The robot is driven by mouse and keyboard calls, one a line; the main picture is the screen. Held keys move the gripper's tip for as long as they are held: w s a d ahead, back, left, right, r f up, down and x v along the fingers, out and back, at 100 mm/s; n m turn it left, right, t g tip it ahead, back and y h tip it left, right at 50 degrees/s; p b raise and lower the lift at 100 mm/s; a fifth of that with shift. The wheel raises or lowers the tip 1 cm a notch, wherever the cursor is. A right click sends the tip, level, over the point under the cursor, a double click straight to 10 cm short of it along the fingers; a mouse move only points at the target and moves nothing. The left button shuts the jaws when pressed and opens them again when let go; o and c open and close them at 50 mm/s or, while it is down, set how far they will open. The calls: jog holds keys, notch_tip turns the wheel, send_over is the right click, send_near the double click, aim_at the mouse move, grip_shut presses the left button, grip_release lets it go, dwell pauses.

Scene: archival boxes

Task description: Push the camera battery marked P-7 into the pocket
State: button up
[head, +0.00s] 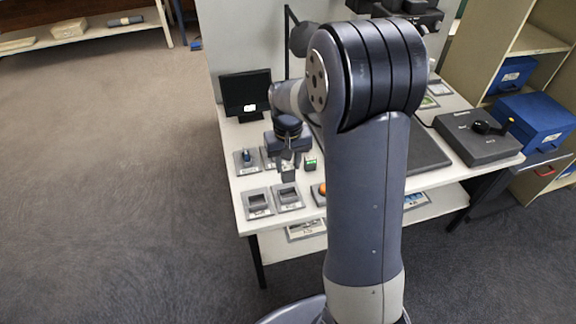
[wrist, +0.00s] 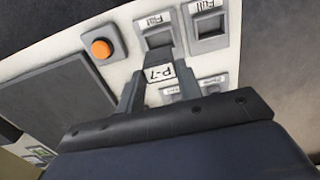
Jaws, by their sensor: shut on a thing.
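The battery marked P-7 (wrist: 158,73) sits between the two fingers of my gripper (wrist: 160,85) in the wrist view, its white label facing the camera. My gripper (head: 287,166) is shut on it. In the head view the dark battery (head: 288,177) hangs below the fingers, over the back of a grey pocket (head: 288,201). The same pocket (wrist: 157,38) shows just beyond the battery in the wrist view. I cannot tell whether the battery's lower end touches or enters it. A second grey pocket (head: 258,207) beside it looks empty.
An orange button (wrist: 102,48) is near the pocket. A monitor (head: 245,93) stands behind; the table's front edge is close.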

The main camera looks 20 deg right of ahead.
aim_at(288, 180)
jog(key=shift+f+b, duration=1.75)
jog(key=shift+f, duration=0.75)
jog(key=shift+f+b, duration=0.55)
jog(key=shift+f, duration=0.7)
dwell(0.5)
jog(key=o, duration=1.1)
jog(key=shift+r, duration=0.1)
jog(key=shift+r+p, duration=2.6)
jog(key=shift+r, duration=0.35)
jog(key=shift+f, duration=0.1)
